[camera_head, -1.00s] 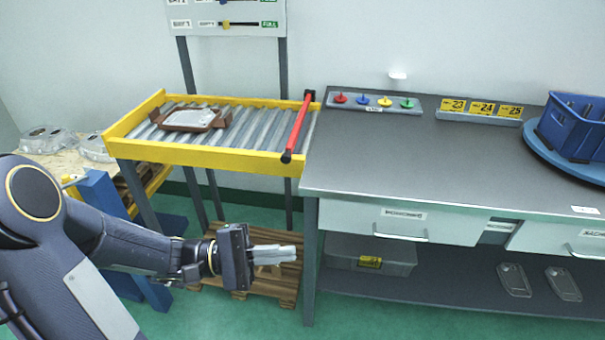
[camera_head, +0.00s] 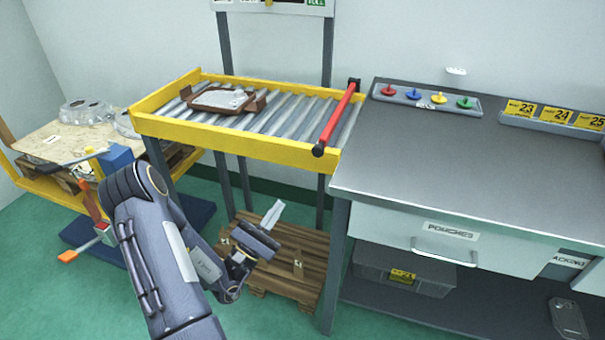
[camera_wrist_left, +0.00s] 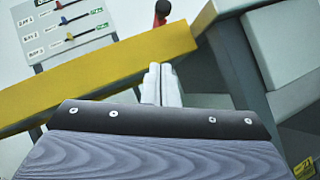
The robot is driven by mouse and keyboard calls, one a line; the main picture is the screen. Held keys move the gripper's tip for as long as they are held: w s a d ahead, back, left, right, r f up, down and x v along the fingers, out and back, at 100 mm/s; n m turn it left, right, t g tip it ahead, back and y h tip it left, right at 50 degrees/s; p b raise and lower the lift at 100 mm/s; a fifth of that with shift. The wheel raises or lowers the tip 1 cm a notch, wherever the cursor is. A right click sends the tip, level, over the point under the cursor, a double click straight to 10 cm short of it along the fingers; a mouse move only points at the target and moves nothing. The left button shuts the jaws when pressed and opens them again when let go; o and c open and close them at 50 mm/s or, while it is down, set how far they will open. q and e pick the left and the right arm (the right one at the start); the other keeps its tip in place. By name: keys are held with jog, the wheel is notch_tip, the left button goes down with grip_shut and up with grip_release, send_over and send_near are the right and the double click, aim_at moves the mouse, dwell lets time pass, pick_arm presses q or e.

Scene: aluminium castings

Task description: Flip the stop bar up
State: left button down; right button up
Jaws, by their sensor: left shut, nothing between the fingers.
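The red stop bar (camera_head: 338,117) lies across the right end of the yellow-sided roller conveyor (camera_head: 240,137), with a black knob at each end. In the left wrist view the red bar's near end (camera_wrist_left: 161,11) shows above the yellow rail. My left gripper (camera_head: 273,215) is below and in front of the conveyor, apart from the bar, pointing up. It is shut and empty; its fingertips also show in the left wrist view (camera_wrist_left: 160,72). My right gripper is not in view.
A brown tray with a casting (camera_head: 222,98) sits on the rollers at the left. The grey workbench (camera_head: 440,150) stands close to the conveyor's right end. A wooden pallet (camera_head: 300,262) lies on the floor below.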

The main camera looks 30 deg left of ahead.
pick_arm(q)
jog(key=shift+s+d+r+p+x, duration=0.25)
jog(key=shift+r+x, duration=0.1)
jog(key=shift+x, duration=1.75)
jog(key=shift+s+d+r+p+x, duration=0.1)
jog(key=shift+s+d+r+x, duration=0.2)
jog(key=shift+x, duration=1.85)
jog(key=shift+s+d+r+p+x, duration=0.25)
jog(key=shift+r+x, duration=0.15)
jog(key=shift+x, duration=1.7)
jog(key=shift+a, duration=0.1)
